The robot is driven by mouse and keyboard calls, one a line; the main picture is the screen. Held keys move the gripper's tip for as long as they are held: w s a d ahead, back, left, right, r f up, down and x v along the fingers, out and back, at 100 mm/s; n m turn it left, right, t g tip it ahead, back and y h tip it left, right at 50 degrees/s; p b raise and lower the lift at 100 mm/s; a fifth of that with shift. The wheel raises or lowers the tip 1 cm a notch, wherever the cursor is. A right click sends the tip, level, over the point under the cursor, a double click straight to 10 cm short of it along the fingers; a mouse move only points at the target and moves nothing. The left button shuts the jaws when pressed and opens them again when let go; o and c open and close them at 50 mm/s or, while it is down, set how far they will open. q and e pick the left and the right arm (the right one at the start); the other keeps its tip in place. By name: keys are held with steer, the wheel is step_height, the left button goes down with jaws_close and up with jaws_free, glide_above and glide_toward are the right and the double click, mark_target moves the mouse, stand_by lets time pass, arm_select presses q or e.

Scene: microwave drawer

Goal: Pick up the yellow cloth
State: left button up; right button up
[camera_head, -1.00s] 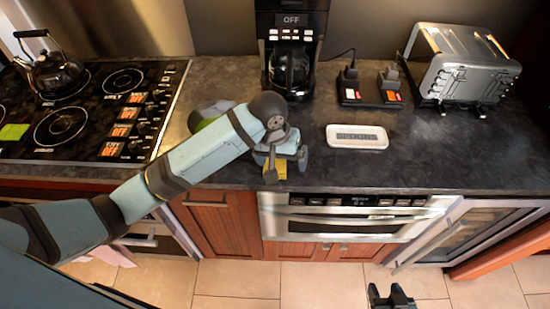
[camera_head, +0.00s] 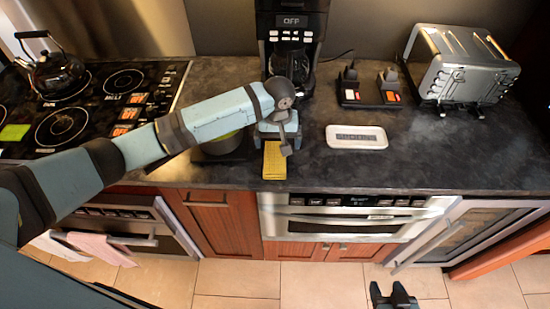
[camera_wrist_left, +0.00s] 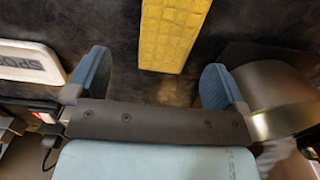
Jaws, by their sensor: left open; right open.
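The yellow cloth (camera_head: 274,160) lies flat on the dark countertop near its front edge, as a narrow strip. My left gripper (camera_head: 278,140) is at the cloth's far end in the head view, and hides part of it. In the left wrist view the cloth (camera_wrist_left: 172,35) lies ahead of and between the two blue fingertips (camera_wrist_left: 152,80), which are wide apart and empty. I cannot tell the height of the fingers above the counter. My right gripper (camera_head: 394,298) is at the bottom of the head view over the floor, open and empty.
A white spoon rest (camera_head: 356,137) lies right of the cloth. Behind stand a coffee maker (camera_head: 291,35), two shakers (camera_head: 350,88) on black bases and a toaster (camera_head: 466,65). The stove (camera_head: 90,100) with a kettle (camera_head: 57,72) is at left. The front counter right of the cloth is clear.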

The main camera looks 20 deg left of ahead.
mark_target(275, 154)
arm_select(q)
steer(key=f, duration=0.2)
steer(key=f+p, duration=0.1)
steer(key=f, duration=0.1)
steer(key=shift+s+a+f, duration=0.1)
steer(key=shift+s+a, duration=0.2)
steer(key=shift+s, duration=0.1)
steer(key=shift+f, duration=0.6)
steer(key=c, duration=1)
steer(key=shift+r, duration=0.15)
step_height(275, 154, up, 20)
steer(key=b, duration=0.1)
